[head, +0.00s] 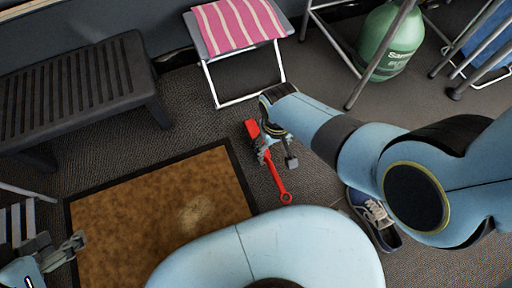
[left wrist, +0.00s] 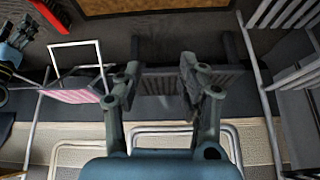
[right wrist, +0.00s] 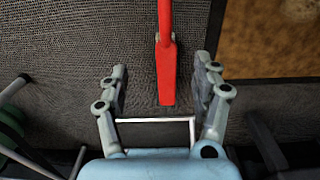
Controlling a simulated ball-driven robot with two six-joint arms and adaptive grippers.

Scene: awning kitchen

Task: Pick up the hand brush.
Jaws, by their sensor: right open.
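The red hand brush (head: 279,183) lies on the dark carpet in the head view, its long handle with a ring at the end pointing toward my body. My right gripper (head: 277,156) is over the brush and partly hides its middle. In the right wrist view the brush (right wrist: 166,72) runs down from the top, with its wide end between the open fingers (right wrist: 162,82); I see no contact. My left gripper (head: 76,245) is at the lower left of the head view, away from the brush. In the left wrist view its fingers (left wrist: 160,72) are apart and empty.
A brown doormat (head: 130,215) lies left of the brush. A pink-striped folding stool (head: 240,25) stands beyond it, with a dark slatted bench (head: 85,85) at left. A blue shoe (head: 375,215) and a green gas bottle (head: 388,42) are at right.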

